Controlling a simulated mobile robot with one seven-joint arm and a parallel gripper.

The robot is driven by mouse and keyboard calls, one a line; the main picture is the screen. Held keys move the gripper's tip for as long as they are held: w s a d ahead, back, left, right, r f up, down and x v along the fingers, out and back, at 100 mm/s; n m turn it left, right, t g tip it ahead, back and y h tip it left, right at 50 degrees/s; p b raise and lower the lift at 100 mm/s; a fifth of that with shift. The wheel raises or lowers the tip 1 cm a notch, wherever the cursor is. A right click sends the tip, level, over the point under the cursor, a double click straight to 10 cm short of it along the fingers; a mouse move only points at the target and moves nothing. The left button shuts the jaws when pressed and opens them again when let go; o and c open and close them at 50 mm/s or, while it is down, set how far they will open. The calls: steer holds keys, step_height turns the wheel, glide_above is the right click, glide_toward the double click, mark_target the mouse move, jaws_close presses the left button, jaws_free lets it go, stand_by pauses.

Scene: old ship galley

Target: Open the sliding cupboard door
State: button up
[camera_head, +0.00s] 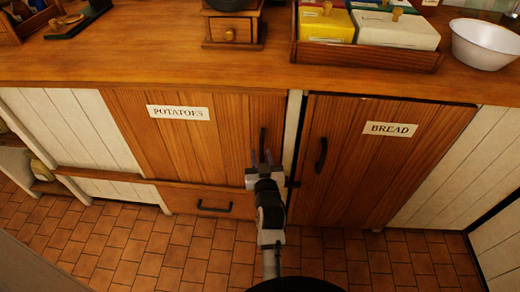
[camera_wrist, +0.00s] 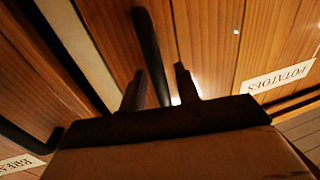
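The wooden cupboard door labelled POTATOES (camera_head: 185,140) stands in the middle of the head view, its right edge against a pale post. It has a dark upright bar handle (camera_head: 262,138) near that edge. My gripper (camera_head: 261,157) is at the lower end of this handle. In the wrist view, the two fingers of my gripper (camera_wrist: 159,90) are apart, and the dark handle (camera_wrist: 149,42) runs down into the space between them. I cannot tell whether either finger touches it. The POTATOES label (camera_wrist: 278,77) appears upside down at the right there.
To the right is a wooden door labelled BREAD (camera_head: 385,165) with its own dark handle (camera_head: 321,156). A drawer (camera_head: 212,201) lies below the POTATOES door. The wooden counter (camera_head: 150,60) above holds boxes and a white bowl (camera_head: 487,43). The tiled floor (camera_head: 130,245) in front is clear.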

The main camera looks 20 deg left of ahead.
steer(key=shift+w+a, duration=0.1)
steer(key=shift+w, duration=0.05)
jaws_close()
steer(key=shift+a+r, duration=0.1)
stand_by(0.3)
